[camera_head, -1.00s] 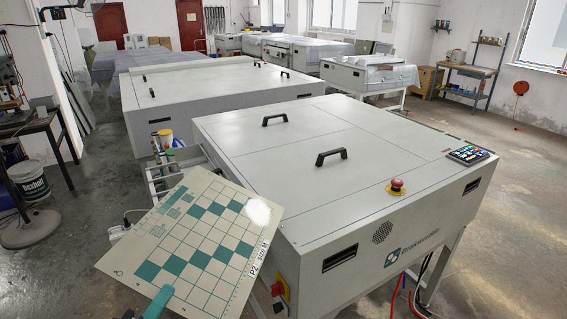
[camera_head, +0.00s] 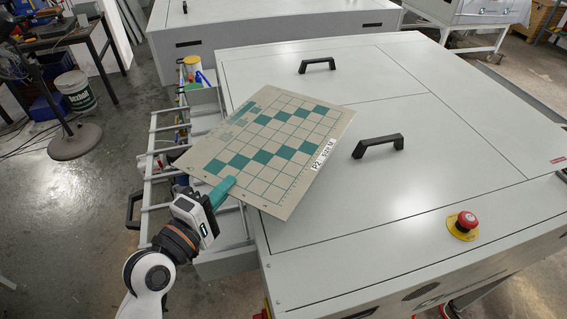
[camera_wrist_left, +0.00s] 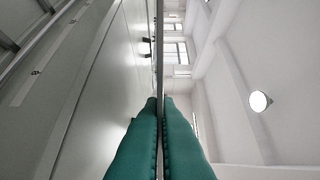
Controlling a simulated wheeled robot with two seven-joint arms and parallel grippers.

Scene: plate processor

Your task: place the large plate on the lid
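The large plate (camera_head: 262,150) is a thin beige sheet with a green checker grid and a "P2 size M" label. My left gripper (camera_head: 224,190) is shut on its near left edge with green fingers. In the left wrist view the plate (camera_wrist_left: 160,50) shows edge-on between the two green fingers (camera_wrist_left: 160,110). The plate is over the left part of the machine's lid (camera_head: 400,85), a flat pale grey top with two black handles. I cannot tell whether the plate touches the lid. My right gripper is not in view.
Black handles (camera_head: 378,146) and (camera_head: 317,64) stand up from the lid, right of and behind the plate. A red emergency button (camera_head: 466,221) sits at the front right. An open frame drawer (camera_head: 160,150) with containers is at the left. The lid's right part is clear.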

